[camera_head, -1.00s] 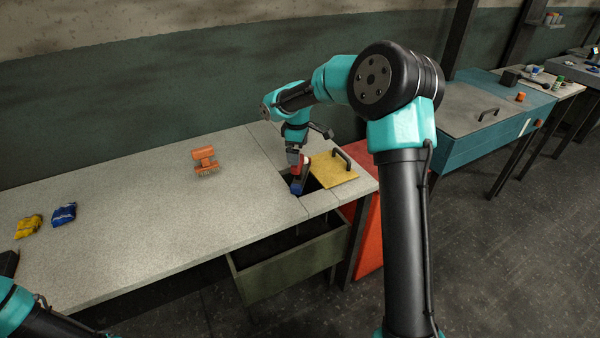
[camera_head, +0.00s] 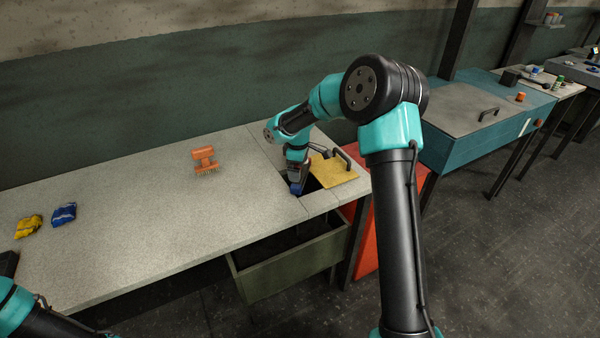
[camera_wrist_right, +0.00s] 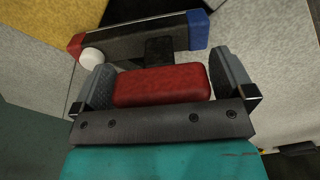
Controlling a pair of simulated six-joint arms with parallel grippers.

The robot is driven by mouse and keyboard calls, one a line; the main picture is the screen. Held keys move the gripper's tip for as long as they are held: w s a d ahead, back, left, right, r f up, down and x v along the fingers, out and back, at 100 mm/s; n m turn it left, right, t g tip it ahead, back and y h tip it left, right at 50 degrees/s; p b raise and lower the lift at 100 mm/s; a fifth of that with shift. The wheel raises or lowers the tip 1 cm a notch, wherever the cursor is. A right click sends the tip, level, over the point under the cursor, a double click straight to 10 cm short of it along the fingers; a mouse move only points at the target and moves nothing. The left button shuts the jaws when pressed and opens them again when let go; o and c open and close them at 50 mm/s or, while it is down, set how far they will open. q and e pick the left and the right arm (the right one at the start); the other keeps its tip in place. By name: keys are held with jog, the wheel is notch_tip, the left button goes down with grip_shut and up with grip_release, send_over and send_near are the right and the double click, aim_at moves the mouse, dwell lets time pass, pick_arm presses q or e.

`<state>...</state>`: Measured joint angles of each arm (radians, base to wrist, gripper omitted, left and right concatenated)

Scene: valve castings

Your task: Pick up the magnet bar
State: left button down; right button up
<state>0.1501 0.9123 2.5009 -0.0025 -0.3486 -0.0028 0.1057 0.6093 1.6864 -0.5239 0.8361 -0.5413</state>
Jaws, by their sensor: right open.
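The magnet bar shows in the right wrist view as a dark bar (camera_wrist_right: 145,43) with a red end and a blue end. A black stem joins it to a red handle (camera_wrist_right: 162,86). My right gripper (camera_wrist_right: 162,70) is open, with one finger on each side of the red handle; small gaps show beside it. In the head view my right gripper (camera_head: 296,178) is at the opening in the bench, and the bar's blue end (camera_head: 295,190) shows just below it. The handle is hidden there by my wrist. Of my left arm only links show at the lower left.
A yellow plate (camera_head: 335,172) with a black handle lies beside the opening. An orange brush (camera_head: 205,160) and blue (camera_head: 64,213) and yellow (camera_head: 29,226) cloths lie on the bench (camera_head: 150,225). An olive bin (camera_head: 290,268) stands below. A white round knob (camera_wrist_right: 92,58) shows near the bar.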

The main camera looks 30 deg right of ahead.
jog(key=shift+f, duration=0.25)
jog(key=shift+c, duration=0.3)
jog(key=c, duration=1)
jog(key=shift+r, duration=0.1)
jog(key=shift+r, duration=1.65)
jog(key=s+a, duration=0.2)
jog(key=s, duration=0.2)
jog(key=s+a+r, duration=0.1)
jog(key=s+a, duration=0.2)
jog(key=s, duration=0.2)
jog(key=s+a, duration=0.3)
jog(key=s, duration=0.1)
jog(key=shift+s+a+r, duration=0.15)
jog(key=shift+s+r, duration=0.15)
jog(key=shift+s, duration=0.05)
